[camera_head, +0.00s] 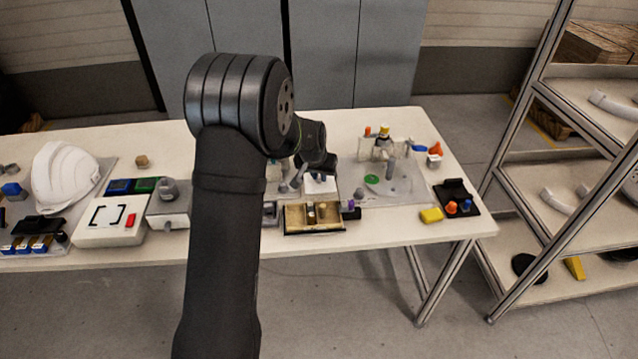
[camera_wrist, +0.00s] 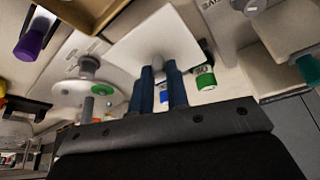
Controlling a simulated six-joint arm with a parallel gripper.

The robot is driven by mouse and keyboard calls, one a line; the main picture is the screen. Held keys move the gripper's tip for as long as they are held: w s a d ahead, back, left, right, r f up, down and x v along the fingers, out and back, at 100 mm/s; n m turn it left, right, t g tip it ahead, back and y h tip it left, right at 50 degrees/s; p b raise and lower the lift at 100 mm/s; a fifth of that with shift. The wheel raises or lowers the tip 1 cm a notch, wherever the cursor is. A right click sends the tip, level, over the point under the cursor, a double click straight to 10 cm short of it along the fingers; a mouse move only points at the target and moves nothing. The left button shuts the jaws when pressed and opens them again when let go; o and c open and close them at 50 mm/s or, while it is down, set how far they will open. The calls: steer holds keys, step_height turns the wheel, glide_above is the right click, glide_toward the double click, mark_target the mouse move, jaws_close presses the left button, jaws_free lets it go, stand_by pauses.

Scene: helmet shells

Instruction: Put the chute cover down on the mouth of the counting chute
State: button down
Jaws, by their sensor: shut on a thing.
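My gripper (camera_wrist: 166,66) is shut on the small grey knob of the chute cover (camera_wrist: 185,30), a flat white square plate. The plate lies across the far side of the fingertips in the wrist view and hides what is behind it. In the head view a white patch by my wrist (camera_head: 320,184) looks like the cover, above the middle of the table. My arm covers part of that area. I cannot pick out the counting chute or its mouth for sure, nor tell whether the cover touches anything.
A divided tan tray (camera_head: 298,224) stands at the table's front edge, with a purple-capped piece (camera_head: 351,206) beside it. A grey plate with a green disc (camera_head: 372,179) lies to the right. In the wrist view a green-capped vial (camera_wrist: 205,80) is close beside the cover.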

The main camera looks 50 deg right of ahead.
steer(key=s+r, duration=0.7)
steer(key=s, duration=0.4)
step_height(320, 180, up, 5)
glide_above(321, 184)
steer(key=w+a+r, duration=0.2)
steer(key=w+r, duration=0.1)
steer(key=w, duration=0.3)
steer(key=w+a+r, duration=0.1)
steer(key=w+r, duration=0.2)
steer(key=w, duration=0.4)
steer(key=shift+w+a+f, duration=0.6)
steer(key=shift+w+f, duration=1.15)
steer(key=shift+w, duration=0.15)
steer(key=shift+w+a+f, duration=0.6)
steer(key=shift+w+f, duration=1.1)
steer(key=shift+w, duration=0.2)
steer(key=shift+w+a+f, duration=0.6)
steer(key=shift+w+f, duration=1.15)
steer(key=shift+w, duration=0.15)
steer(key=shift+f, duration=0.1)
steer(key=c, duration=1.8)
jaws_free()
steer(key=shift+f, duration=0.1)
steer(key=o, duration=0.4)
